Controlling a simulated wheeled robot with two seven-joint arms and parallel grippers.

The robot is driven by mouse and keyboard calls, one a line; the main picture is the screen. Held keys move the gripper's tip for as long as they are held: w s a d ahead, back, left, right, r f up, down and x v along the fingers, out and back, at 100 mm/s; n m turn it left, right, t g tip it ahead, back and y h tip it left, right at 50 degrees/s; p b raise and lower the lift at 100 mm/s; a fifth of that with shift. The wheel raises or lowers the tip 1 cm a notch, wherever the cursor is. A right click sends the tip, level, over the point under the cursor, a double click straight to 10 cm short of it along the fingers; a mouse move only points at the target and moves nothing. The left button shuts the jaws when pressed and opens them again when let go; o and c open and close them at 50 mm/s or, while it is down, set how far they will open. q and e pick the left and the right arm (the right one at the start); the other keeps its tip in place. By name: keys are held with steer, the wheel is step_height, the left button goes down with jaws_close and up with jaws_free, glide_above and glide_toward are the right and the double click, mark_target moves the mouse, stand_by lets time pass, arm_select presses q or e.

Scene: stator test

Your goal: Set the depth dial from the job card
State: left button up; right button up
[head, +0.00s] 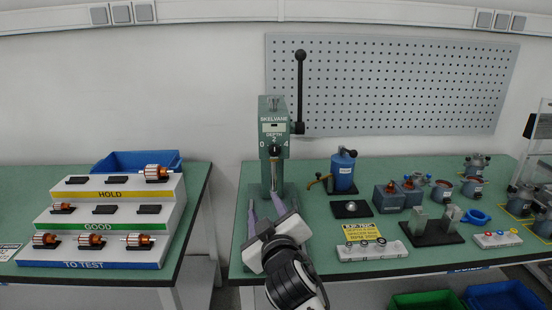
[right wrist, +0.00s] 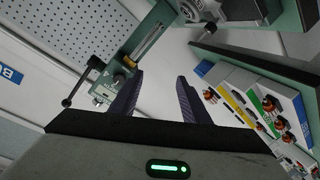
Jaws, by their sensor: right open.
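A green arbor press (head: 273,118) labelled SKELVANI stands on the right bench, its black lever raised at the right. The depth dial (head: 274,150) is on its front, with 0, 2 and 4 around it; its pointer is too small to read. A yellow printed card (head: 362,230), possibly the job card, stands behind a white rack; its small text is unreadable. My right gripper (head: 264,208) is open and empty, below the dial and in front of the press. In the right wrist view, the press (right wrist: 115,68) appears tilted beyond the open gripper (right wrist: 156,100). My left gripper is out of view.
A blue torch-like tool (head: 343,172), grey holders, several motor housings and a ring rack (head: 374,250) fill the bench right of the press. A stepped rack (head: 110,215) of rotors stands on the left bench, across a gap. A perforated panel (head: 390,85) is behind.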

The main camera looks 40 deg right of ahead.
mark_target(274, 152)
steer(key=d+r+m+h, duration=0.2)
steer(key=d+r+h, duration=0.15)
steer(key=r, duration=0.45)
steer(key=shift+y, duration=0.25)
steer(key=x, duration=0.3)
steer(key=p+x, duration=0.1)
steer(key=x, duration=0.5)
steer(key=shift+w+a+r, duration=0.1)
steer(key=shift+w+r, duration=0.2)
steer(key=shift+w, duration=0.1)
steer(key=shift+w+d+f, duration=0.1)
steer(key=shift+w+d, duration=0.15)
steer(key=shift+w, duration=0.1)
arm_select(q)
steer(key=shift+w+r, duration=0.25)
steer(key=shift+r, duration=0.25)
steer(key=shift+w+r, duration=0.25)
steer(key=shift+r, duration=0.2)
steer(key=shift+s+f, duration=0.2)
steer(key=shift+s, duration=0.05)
arm_select(e)
steer(key=c, duration=1.1)
